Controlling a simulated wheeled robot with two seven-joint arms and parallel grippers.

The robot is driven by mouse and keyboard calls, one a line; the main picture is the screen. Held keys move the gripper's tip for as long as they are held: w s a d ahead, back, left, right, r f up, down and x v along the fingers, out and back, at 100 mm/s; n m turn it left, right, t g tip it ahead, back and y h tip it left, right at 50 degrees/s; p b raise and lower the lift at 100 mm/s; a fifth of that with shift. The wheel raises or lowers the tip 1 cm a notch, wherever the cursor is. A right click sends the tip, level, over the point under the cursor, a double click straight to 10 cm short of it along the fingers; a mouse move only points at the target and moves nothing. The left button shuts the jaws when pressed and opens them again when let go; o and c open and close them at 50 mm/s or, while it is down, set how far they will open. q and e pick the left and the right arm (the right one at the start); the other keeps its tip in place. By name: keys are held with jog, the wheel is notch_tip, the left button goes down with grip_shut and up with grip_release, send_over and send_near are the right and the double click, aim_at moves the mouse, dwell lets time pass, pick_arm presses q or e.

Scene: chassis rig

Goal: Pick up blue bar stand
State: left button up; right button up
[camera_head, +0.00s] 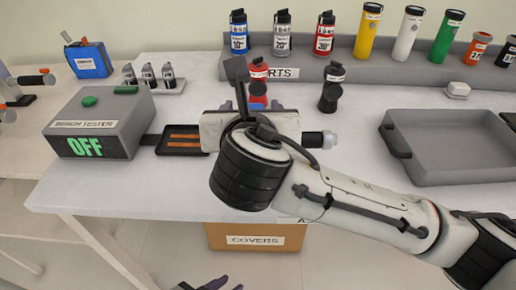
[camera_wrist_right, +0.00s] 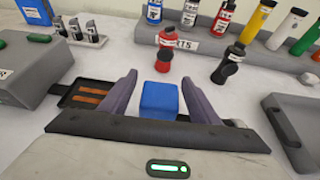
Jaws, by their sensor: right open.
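The blue block (camera_wrist_right: 159,99), which I take to be the blue bar stand, shows in the right wrist view between the two purple fingers of my right gripper (camera_wrist_right: 159,80). The gripper is open, with a gap visible on each side of the block. My left gripper (camera_head: 214,284) is only partly in the head view at the bottom edge, low in front of the table, well away from the block.
A red bottle (camera_head: 258,78) and a black bottle (camera_head: 331,88) stand just behind the block. A dark tray with orange strips (camera_head: 182,139) and the grey tester (camera_head: 103,122) reading OFF are to the left. A grey bin (camera_head: 455,150) is to the right. A parts rack stands behind.

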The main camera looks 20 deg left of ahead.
jog(key=shift+w+a+f, duration=0.1)
jog(key=shift+w, duration=0.15)
grip_shut()
dwell(0.3)
